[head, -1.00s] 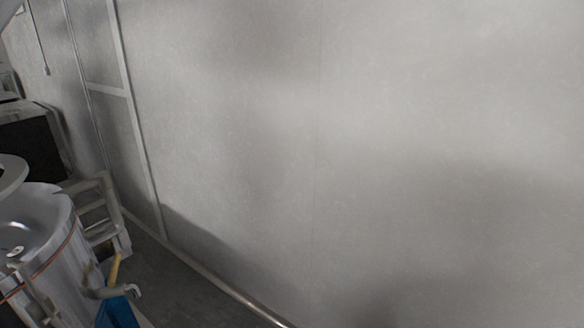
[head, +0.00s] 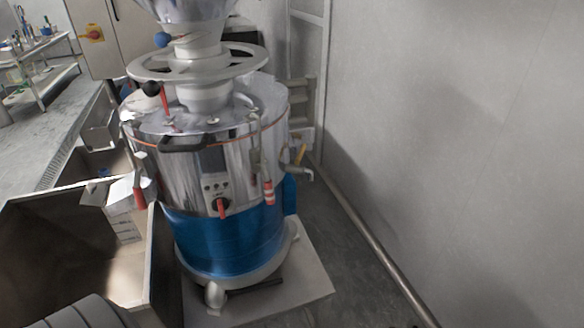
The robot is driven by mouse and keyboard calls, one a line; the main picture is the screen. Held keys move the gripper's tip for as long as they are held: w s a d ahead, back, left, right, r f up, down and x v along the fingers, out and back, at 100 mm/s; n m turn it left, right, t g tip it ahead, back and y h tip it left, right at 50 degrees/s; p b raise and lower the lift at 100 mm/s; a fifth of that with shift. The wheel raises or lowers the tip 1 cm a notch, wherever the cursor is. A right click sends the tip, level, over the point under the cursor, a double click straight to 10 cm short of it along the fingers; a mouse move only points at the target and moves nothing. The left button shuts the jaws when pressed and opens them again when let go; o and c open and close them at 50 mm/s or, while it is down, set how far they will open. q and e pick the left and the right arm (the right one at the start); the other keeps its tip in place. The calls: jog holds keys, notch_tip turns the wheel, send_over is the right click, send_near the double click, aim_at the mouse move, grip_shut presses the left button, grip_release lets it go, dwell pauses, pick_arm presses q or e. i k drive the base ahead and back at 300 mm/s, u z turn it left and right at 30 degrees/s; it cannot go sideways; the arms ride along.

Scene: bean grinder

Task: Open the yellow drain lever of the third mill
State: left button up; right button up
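A large mill (head: 235,160) stands left of centre in the head view, with a polished steel drum, a blue lower band and a white handwheel (head: 250,62) on top. No other mill shows clearly, so I cannot tell this one's number. Neither of my grippers is in view.
The mill stands on a pale base plate (head: 312,285). A grey wall (head: 460,130) with a pipe (head: 365,232) along its foot runs to the right. Dark floor (head: 345,255) lies free between them. An open metal bin (head: 70,240) and a long counter (head: 40,140) are at left.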

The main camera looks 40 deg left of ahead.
aim_at(301, 155)
jog(key=u, duration=0.1)
jog(key=k, duration=0.15)
jog(key=z, duration=1.2)
jog(key=i, duration=1)
jog(key=u, duration=1.45)
jog(key=i, duration=0.2)
jog(key=u, duration=0.2)
jog(key=k, duration=0.4)
jog(key=z, duration=0.1)
